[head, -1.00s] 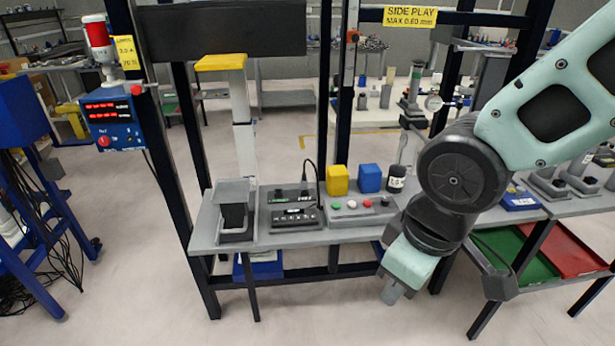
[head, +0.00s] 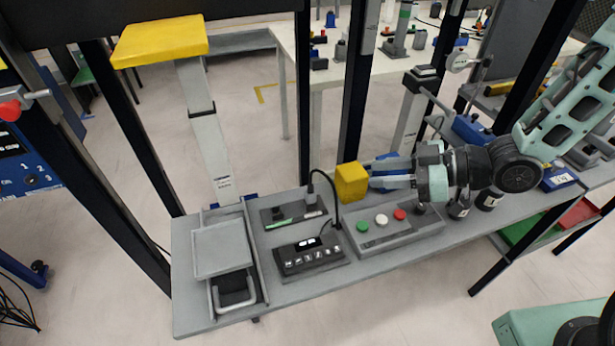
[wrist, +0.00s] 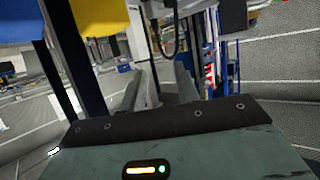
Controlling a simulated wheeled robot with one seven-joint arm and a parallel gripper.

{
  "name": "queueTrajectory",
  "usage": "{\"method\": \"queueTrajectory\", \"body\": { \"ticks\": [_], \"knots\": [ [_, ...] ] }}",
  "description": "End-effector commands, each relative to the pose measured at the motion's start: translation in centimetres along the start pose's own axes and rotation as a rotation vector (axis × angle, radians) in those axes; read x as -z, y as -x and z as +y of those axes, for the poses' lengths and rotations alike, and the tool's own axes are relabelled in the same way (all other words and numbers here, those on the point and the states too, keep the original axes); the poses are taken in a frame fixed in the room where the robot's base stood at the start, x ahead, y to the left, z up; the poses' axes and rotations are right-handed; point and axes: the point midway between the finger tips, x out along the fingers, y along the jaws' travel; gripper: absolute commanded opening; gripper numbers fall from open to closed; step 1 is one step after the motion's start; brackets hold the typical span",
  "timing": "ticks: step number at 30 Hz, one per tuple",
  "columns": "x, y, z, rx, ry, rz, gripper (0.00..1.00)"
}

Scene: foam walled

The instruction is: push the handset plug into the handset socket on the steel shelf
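A black plug with a cable (head: 311,186) stands upright at the right end of a low dark unit with a green strip (head: 283,217); I cannot tell whether it is seated in a socket. Its cable arches down to a black keypad box (head: 312,256) in front. All are on the grey steel shelf (head: 300,291). My gripper (head: 372,174) points left above the shelf, at the yellow block (head: 350,184), right of the plug. In the wrist view its two fingers (wrist: 160,73) are apart with nothing clearly held. A dark cable loop (wrist: 166,38) shows beyond them.
A blue block (head: 391,162) is partly hidden behind my gripper. A panel with green, white and red buttons (head: 385,235) lies below it. A grey tray-like fixture (head: 222,250) fills the shelf's left end. Dark posts (head: 356,100) rise behind the shelf.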

Motion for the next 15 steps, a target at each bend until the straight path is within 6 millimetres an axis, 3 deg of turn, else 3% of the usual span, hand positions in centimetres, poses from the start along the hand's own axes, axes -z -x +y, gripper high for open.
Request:
{"method": "queueTrajectory", "body": {
  "ticks": [5, 15],
  "knots": [
    [0.2, -1.9, -0.2, 0.011, 0.001, 0.019, 0.31],
    [0.4, -9.0, -0.2, 0.01, 0.002, 0.016, 0.31]
  ]
}}
